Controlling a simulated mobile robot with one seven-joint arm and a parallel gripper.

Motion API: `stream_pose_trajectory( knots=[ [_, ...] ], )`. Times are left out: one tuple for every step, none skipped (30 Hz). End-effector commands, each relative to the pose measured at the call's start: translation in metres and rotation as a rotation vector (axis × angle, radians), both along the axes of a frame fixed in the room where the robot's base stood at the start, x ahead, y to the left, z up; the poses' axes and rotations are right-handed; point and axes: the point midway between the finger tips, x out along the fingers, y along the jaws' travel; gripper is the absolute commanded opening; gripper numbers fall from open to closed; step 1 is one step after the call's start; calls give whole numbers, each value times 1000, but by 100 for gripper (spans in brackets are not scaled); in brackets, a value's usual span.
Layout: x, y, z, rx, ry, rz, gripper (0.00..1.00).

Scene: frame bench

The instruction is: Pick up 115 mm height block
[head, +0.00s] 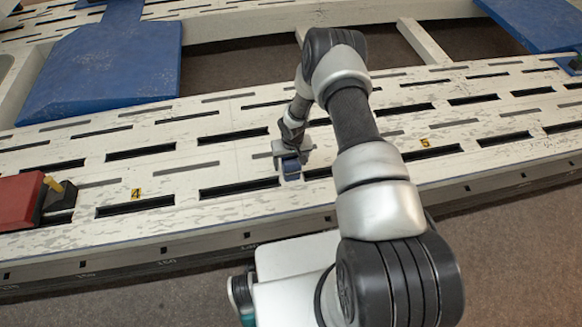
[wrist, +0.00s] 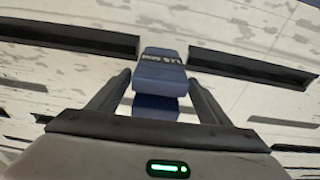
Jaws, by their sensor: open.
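A small blue block (head: 291,169) sits on the white slotted bench, between two dark slots. In the wrist view the block (wrist: 160,72) has a dark label band on its top with lettering too small to read. My gripper (head: 289,158) is over the block in the head view and hides part of it. In the wrist view my gripper (wrist: 158,88) is open, with one finger on each side of the block's near part. Gaps show between the fingers and the block. I cannot tell the block's height from these views.
The white bench (head: 110,163) has rows of slots and yellow number tags. A red block with a yellow handle (head: 25,198) stands at the left. Blue plates (head: 110,70) lie at the back left and back right (head: 540,22). The bench around the block is mostly clear.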

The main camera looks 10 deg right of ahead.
Motion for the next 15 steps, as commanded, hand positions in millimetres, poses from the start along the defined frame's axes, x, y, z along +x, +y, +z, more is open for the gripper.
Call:
stream_pose_trajectory(
  knots=[
    [2,-2,-13,1,2,-1,72],
    [4,-3,-17,1,1,-2,72],
    [4,-2,-22,1,2,0,72],
    [4,-2,-25,0,2,0,72],
    [5,-2,-28,0,1,1,72],
    [5,-2,-31,0,1,1,72],
    [6,-2,-33,0,1,1,72],
    [6,-2,-33,0,1,0,72],
    [6,-2,-34,0,0,0,72],
    [6,-2,-34,0,0,0,72],
    [6,-2,-34,0,0,0,72],
    [7,-2,-33,0,0,0,72],
    [6,-2,-33,0,0,0,72],
    [6,-2,-33,0,0,0,72],
    [6,-2,-33,0,0,1,70]
  ],
)
